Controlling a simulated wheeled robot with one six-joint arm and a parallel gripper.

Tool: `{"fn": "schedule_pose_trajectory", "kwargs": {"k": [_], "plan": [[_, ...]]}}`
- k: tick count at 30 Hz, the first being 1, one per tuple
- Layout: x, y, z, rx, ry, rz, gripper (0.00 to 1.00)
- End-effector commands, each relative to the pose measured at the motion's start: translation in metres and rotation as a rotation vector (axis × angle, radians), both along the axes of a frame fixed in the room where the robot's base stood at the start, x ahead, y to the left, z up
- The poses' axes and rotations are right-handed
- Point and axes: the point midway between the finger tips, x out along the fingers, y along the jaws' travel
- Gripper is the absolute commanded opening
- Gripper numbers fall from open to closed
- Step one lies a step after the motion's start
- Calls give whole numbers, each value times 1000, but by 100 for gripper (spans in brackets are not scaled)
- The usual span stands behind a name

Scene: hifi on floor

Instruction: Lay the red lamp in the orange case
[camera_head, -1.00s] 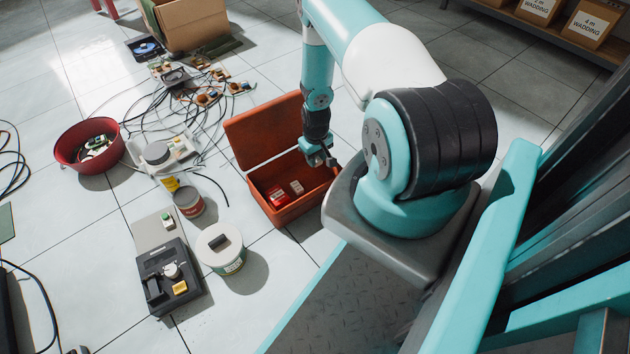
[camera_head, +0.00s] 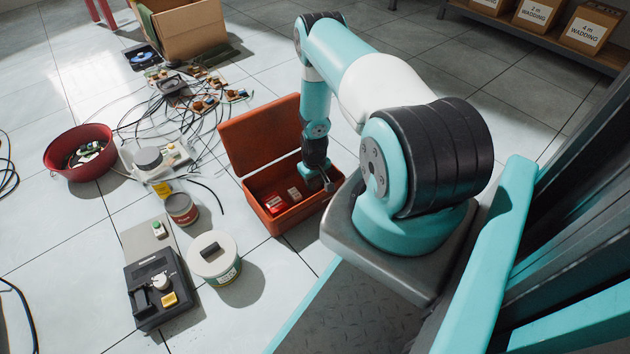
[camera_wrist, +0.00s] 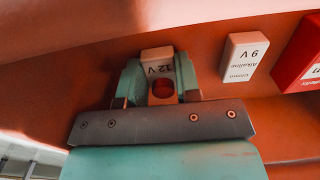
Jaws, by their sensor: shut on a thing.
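The orange case (camera_head: 300,214) stands open on the floor, its lid (camera_head: 262,138) tilted back. My gripper (camera_head: 322,184) reaches down into its right end. In the wrist view my gripper (camera_wrist: 160,88) is shut on the red lamp (camera_wrist: 162,89), a round red lens on a pale block marked 12 V. The lamp is between the fingers, low inside the case. I cannot tell whether it touches the case floor. In the head view the lamp is too small or hidden to make out.
In the case, left of my gripper, lie a white 9 V battery (camera_head: 294,194) and a red box (camera_head: 275,204). Cables lie behind.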

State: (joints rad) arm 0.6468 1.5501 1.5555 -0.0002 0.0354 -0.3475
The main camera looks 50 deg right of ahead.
Motion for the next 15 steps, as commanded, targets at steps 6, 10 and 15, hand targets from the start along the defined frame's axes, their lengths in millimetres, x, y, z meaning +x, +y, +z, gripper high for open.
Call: {"fn": "schedule_pose_trajectory", "kwargs": {"k": [6, 10, 15], "plan": [[0, 0, -1, 0, 0, 0, 56], [0, 0, -1, 0, 0, 0, 56], [0, 0, 7, 0, 0, 0, 56]]}}
